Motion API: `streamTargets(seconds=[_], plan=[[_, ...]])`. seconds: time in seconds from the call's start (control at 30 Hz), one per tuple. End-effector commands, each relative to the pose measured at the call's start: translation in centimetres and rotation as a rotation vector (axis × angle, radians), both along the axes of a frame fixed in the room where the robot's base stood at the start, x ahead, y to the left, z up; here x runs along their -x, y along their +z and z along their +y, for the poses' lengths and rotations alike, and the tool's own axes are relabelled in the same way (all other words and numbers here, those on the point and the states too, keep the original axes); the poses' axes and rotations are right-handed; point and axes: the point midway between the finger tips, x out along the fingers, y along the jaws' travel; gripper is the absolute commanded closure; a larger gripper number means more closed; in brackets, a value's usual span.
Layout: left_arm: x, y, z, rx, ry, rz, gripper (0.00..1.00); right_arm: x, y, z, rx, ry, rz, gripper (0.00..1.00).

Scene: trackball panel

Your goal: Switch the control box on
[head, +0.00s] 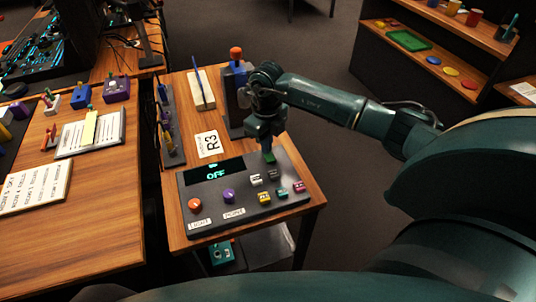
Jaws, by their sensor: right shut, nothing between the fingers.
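The dark control box (225,203) lies on the small wooden table. Its display (214,172) reads "OFF" in green letters. An orange knob (195,204) and a purple knob (229,195) sit at its front left. Several small coloured buttons or switches, among them a yellow one (264,198) and a pink one (298,187), are at its right. My right gripper (268,150) is shut and empty, pointing down over the box's back right part. A small green piece (269,157) shows at its tips; I cannot tell whether they touch. My left gripper is not in view.
A larger wooden desk (105,190) stands at left, and a shelf (440,50) at back right.

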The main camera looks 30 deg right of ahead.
Motion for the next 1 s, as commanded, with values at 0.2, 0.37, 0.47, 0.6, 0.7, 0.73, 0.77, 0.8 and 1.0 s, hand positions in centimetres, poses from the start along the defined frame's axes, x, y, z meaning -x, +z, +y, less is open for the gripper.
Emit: streamTargets(seconds=[0.2,0.37,0.47,0.6,0.7,0.73,0.77,0.8,1.0], plan=[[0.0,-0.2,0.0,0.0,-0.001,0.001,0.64,0.0,-0.2,0.0,0.001,0.0,0.002,1.0],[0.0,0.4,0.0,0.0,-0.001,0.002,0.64,0.1,0.5,0.0,0.001,0.0,0.003,1.0],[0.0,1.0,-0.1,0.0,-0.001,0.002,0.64,0.0,1.3,0.0,0.001,0.001,0.002,1.0],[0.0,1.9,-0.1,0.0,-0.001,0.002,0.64,0.0,2.5,0.0,0.001,0.001,0.001,1.0],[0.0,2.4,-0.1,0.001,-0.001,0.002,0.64,0.0,3.3,0.0,0.001,0.001,0.001,1.0],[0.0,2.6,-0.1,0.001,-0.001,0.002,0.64,0.0,3.6,0.0,0.001,0.001,0.001,1.0],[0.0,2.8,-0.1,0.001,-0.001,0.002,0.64,0.0,3.8,0.0,0.001,0.001,0.001,1.0],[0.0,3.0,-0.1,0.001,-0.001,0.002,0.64,0.0,4.1,0.0,0.001,0.0,0.001,1.0],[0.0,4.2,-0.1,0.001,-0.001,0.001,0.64,0.0,5.7,0.0,0.0,-0.001,0.0,1.0]])
